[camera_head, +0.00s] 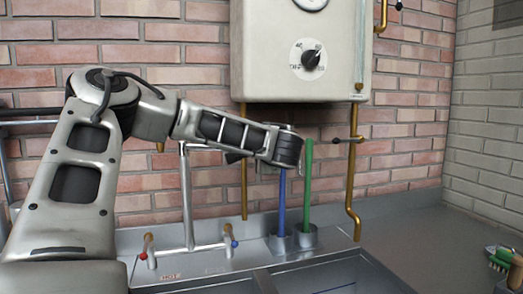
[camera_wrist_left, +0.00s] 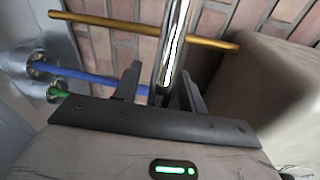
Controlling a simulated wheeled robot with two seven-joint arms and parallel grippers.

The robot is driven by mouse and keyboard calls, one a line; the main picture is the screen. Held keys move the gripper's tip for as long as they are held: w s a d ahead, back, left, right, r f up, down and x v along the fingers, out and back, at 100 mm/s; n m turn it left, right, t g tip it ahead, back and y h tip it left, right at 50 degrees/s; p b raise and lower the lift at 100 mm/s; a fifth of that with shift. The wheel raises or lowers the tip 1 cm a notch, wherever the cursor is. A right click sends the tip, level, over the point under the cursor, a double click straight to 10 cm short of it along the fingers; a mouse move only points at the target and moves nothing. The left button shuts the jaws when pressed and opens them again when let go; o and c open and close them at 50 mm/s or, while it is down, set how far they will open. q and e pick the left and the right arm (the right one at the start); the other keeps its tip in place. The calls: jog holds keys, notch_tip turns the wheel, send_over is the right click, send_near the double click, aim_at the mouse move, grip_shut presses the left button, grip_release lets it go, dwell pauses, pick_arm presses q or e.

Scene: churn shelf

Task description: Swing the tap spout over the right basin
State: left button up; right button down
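The chrome tap (camera_head: 187,205) stands upright behind the sink, with a hot handle at left and a cold handle at right. Its spout (camera_head: 203,147) leaves the column top toward the right and passes behind my left forearm, so its end is hidden. My left gripper (camera_wrist_left: 160,85) is open in the wrist view, with the chrome tube of the tap (camera_wrist_left: 174,45) between its fingers and a gap beside one finger. In the head view the gripper is mostly hidden behind my forearm. The right basin (camera_head: 345,275) shows at the bottom edge. My right gripper is not in view.
A blue rod (camera_head: 281,205) and a green rod (camera_head: 308,185) stand in metal cups right of the tap. A cream water heater (camera_head: 270,70) hangs above, with brass pipes (camera_head: 352,190) below it. A brush (camera_head: 499,257) lies at far right.

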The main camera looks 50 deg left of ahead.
pick_arm(q)
jog(key=shift+d, duration=0.15)
jog(key=b+v, duration=0.3)
jog(key=v, duration=1.2)
jog(key=shift+d+r, duration=0.15)
jog(key=shift+d, duration=0.2)
jog(key=shift+s, duration=0.1)
